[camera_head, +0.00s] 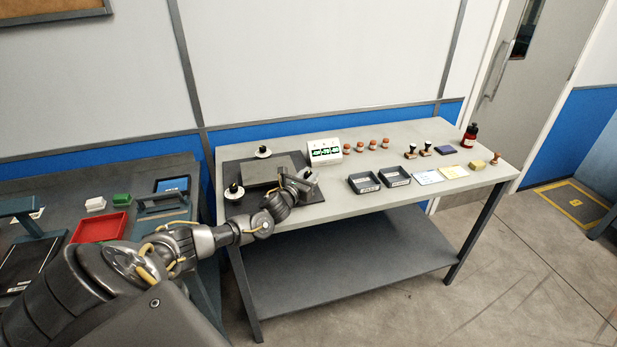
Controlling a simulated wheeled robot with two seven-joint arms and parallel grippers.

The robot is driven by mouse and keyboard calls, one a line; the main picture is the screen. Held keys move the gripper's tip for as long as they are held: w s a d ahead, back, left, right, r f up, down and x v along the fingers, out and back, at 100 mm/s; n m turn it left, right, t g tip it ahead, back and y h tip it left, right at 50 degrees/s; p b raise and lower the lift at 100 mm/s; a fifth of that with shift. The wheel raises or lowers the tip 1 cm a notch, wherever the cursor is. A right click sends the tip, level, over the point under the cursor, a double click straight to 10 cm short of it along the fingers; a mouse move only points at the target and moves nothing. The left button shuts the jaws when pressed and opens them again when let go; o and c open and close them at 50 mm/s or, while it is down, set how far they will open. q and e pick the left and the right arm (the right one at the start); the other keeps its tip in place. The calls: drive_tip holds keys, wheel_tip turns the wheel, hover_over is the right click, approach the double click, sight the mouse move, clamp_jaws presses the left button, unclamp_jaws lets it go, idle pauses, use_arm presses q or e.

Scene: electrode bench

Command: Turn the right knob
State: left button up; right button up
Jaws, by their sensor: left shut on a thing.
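A dark mat (228,207) lies on the left part of the grey bench, with a flat grey plate (262,171) on it. Two black knobs on pale round bases show: a far knob (263,152) behind the plate and a left knob (234,190) at its left. My left gripper (304,181) is at the right side of the plate, shut on the right knob. A pale bit of the right knob (309,174) shows by the fingertips; the gripper hides most of it. How far it is turned cannot be seen. My right gripper is not in view.
A white box with a green display (324,152) stands just behind my left gripper. Two dark trays (363,183) (395,176), stamps (410,152) and a dark red bottle (469,136) are to the right. A side table (180,166) with a red tray (99,228) stands left.

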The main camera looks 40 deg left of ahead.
use_arm(q)
drive_tip(key=shift+m+h, duration=0.4)
drive_tip(key=shift+h, duration=0.3)
drive_tip(key=o, duration=1)
drive_tip(key=shift+c, duration=0.2)
drive_tip(key=s, duration=0.3)
drive_tip(key=s+b, duration=0.1)
drive_tip(key=s, duration=0.3)
drive_tip(key=s+b, duration=0.1)
drive_tip(key=s, duration=0.2)
drive_tip(key=shift+s+d, duration=0.4)
